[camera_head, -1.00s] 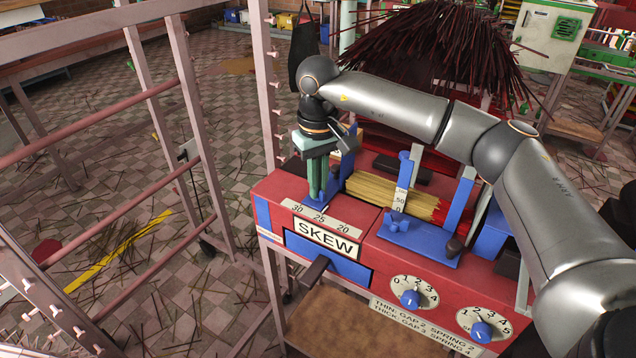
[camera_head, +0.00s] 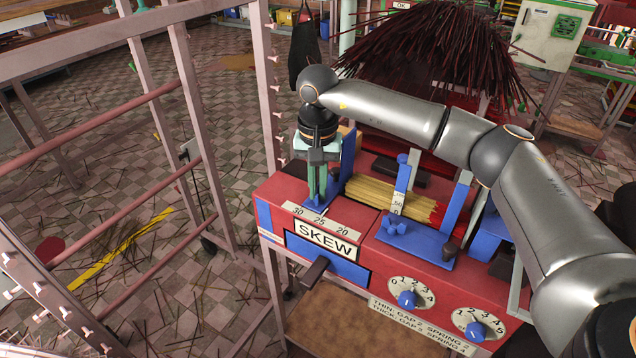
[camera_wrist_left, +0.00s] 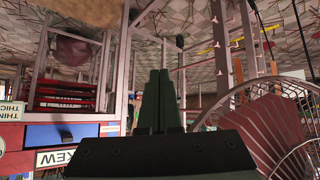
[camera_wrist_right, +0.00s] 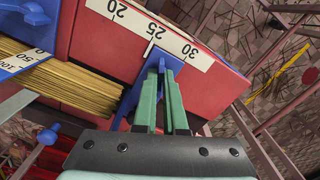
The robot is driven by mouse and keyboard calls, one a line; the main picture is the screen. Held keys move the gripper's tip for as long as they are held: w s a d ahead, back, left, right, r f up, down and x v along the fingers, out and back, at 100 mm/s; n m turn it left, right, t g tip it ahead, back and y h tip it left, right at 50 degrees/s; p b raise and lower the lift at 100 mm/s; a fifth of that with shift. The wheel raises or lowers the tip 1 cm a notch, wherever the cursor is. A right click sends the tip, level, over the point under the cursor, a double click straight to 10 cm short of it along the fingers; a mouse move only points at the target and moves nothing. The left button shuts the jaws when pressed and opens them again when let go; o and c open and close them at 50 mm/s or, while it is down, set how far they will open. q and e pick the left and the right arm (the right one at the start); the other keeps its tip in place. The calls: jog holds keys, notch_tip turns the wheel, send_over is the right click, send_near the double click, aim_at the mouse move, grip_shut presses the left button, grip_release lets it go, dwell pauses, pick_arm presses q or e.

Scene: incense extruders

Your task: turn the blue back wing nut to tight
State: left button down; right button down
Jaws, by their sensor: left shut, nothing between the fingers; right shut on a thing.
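My right gripper (camera_head: 318,198) points down at the left end of the red machine (camera_head: 372,222), at the pointed blue plate by the SKEW scale. In the right wrist view its green fingers (camera_wrist_right: 165,78) are shut around the blue back wing nut; the fingers hide most of it, with only blue showing between and beside the tips. The pointed blue plate (camera_wrist_right: 128,108) lies under them, its tip by the scale.
Yellow sticks (camera_head: 375,190) lie between upright blue plates. A SKEW label (camera_head: 322,238) and two blue dials (camera_head: 407,298) are on the front. A pink metal rack (camera_head: 190,130) stands close at the left. A dark stick bundle (camera_head: 430,50) rises behind.

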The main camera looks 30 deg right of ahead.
jog(key=shift+r+m, duration=0.1)
jog(key=shift+m, duration=0.9)
jog(key=shift+m+p, duration=0.4)
jog(key=shift+m, duration=0.5)
jog(key=m, duration=0.2)
jog(key=shift+w+m+p, duration=0.1)
jog(key=shift+m+p, duration=0.2)
jog(key=shift+m, duration=0.5)
jog(key=m+p, duration=0.1)
jog(key=m, duration=0.3)
jog(key=shift+m, duration=0.3)
jog(key=m+p, duration=0.1)
jog(key=m, duration=0.3)
jog(key=shift+m, duration=0.3)
pick_arm(q)
jog(key=shift+s+a+r+n+y+p, duration=0.15)
jog(key=shift+s+a+r+p, duration=0.15)
jog(key=shift+a+r, duration=0.3)
jog(key=shift+s+a+r+n+y+p, duration=0.2)
jog(key=shift+s+a+r, duration=0.2)
jog(key=shift+a+r, duration=0.15)
pick_arm(e)
jog(key=m, duration=0.5)
jog(key=shift+m, duration=0.4)
jog(key=shift+d, duration=0.1)
